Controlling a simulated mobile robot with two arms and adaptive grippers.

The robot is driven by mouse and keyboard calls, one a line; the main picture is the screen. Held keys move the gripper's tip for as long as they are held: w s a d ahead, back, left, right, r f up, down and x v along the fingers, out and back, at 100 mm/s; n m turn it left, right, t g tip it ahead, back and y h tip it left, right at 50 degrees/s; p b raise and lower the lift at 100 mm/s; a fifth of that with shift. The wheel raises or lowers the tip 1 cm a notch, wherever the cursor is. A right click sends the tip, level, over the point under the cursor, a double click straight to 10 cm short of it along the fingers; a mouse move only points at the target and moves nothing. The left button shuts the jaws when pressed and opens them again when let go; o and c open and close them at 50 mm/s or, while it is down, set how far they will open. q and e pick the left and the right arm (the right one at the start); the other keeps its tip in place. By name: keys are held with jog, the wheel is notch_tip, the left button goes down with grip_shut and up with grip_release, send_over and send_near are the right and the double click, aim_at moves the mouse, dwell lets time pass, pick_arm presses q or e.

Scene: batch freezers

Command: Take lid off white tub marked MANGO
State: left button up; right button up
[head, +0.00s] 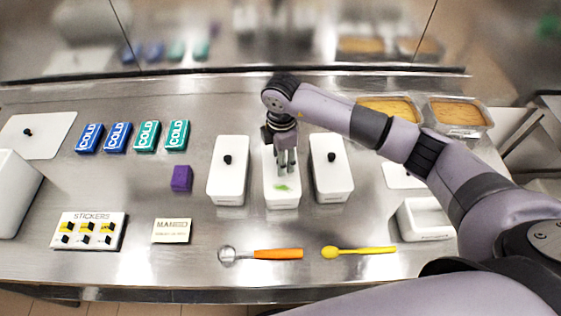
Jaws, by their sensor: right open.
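The middle one has a green leaf-like mark on top. No MANGO marking is readable on any tub. A card (171,231) in front seems to read MANGO. My right gripper (286,166) points down over the middle tub, open, and hides the middle of its top; contact cannot be told. My left gripper is out of view.
Blue and teal COLD packs (117,137), a purple block (181,178) and a STICKERS board (88,231) lie left. An orange-handled scoop (262,254) and yellow spoon (358,251) lie in front. A white container (424,219) stands right; a loose lid (36,135) lies far left.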

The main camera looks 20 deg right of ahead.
jog(key=shift+c, duration=0.3)
grip_shut()
dwell(0.3)
